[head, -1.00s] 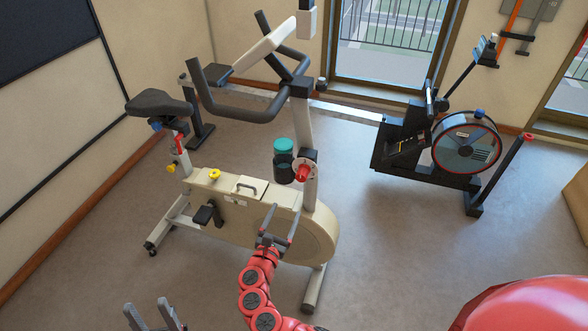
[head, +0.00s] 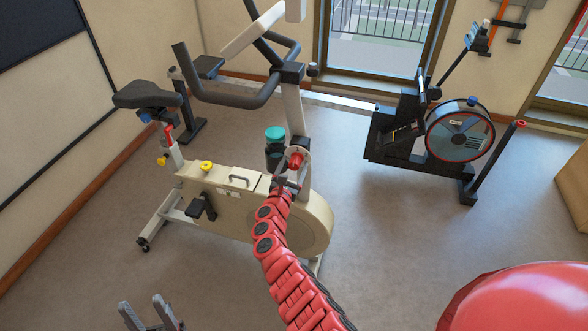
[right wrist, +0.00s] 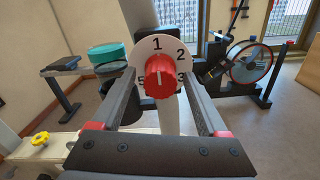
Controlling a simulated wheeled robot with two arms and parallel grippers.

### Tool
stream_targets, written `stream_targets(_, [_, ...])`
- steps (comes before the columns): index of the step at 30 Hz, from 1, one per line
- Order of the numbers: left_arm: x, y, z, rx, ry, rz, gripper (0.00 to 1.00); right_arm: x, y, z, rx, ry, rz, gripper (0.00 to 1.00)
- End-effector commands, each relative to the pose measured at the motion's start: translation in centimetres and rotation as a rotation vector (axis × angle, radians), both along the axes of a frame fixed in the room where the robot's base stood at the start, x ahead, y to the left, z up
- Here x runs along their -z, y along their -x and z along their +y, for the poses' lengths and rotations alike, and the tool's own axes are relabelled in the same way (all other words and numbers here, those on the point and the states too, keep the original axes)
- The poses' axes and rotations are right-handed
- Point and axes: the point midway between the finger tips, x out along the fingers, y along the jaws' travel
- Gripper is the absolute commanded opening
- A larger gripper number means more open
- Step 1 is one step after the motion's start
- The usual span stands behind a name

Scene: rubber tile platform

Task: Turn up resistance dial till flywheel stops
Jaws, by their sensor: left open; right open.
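The exercise bike (head: 225,205) has a cream housing whose rounded front (head: 315,225) hides any flywheel, so its motion cannot be seen. The resistance dial (head: 297,158) is a red knob on the bike's front post. In the right wrist view the red knob (right wrist: 160,75) sits on a white numbered plate (right wrist: 152,46), its light mark toward 1. My right gripper (head: 288,180) is open just in front of the dial, its two fingers flanking the knob on left and right; contact cannot be told. My left gripper (head: 150,314) is open and empty, low at the left.
A dark bottle with a teal lid (head: 275,135) stands close left of the dial. The handlebar (head: 235,97) is above. A rowing machine (head: 460,132) stands at the back right. Floor around the bike is clear.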

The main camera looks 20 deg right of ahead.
Motion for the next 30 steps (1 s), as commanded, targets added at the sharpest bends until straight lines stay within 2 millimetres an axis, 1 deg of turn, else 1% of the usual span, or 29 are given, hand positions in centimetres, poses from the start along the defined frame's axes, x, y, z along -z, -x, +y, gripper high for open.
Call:
stream_targets(1, [0.26, -0.01, 0.0, 0.0, 0.0, 0.0, 0.5, 0.15, -0.2, -0.15, 0.001, -0.002, 0.001, 0.77])
stream_targets(11, [0.26, -0.01, 0.0, 0.0, 0.0, 0.0, 0.5, 0.02, -0.4, -0.27, -0.001, 0.0, 0.002, 0.77])
stream_targets(14, [0.24, 0.0, 0.0, 0.0, 0.0, 0.0, 0.5, 0.02, -0.4, -0.27, -0.001, 0.0, 0.002, 0.6])
stream_targets(15, [0.25, 0.0, 0.0, 0.0, 0.0, 0.0, 0.5, 0.02, -0.39, -0.26, -0.001, 0.0, 0.002, 0.53])
stream_targets(24, [0.25, 0.0, 0.0, 0.0, 0.0, 0.0, 0.5, 0.02, -0.39, -0.27, -0.001, 0.0, 0.002, 0.0])
stream_targets(30, [0.34, 0.0, 0.0, 0.0, 0.0, 0.0, 0.5, 0.05, -0.38, -0.27, -0.001, -0.005, -0.002, 0.0])
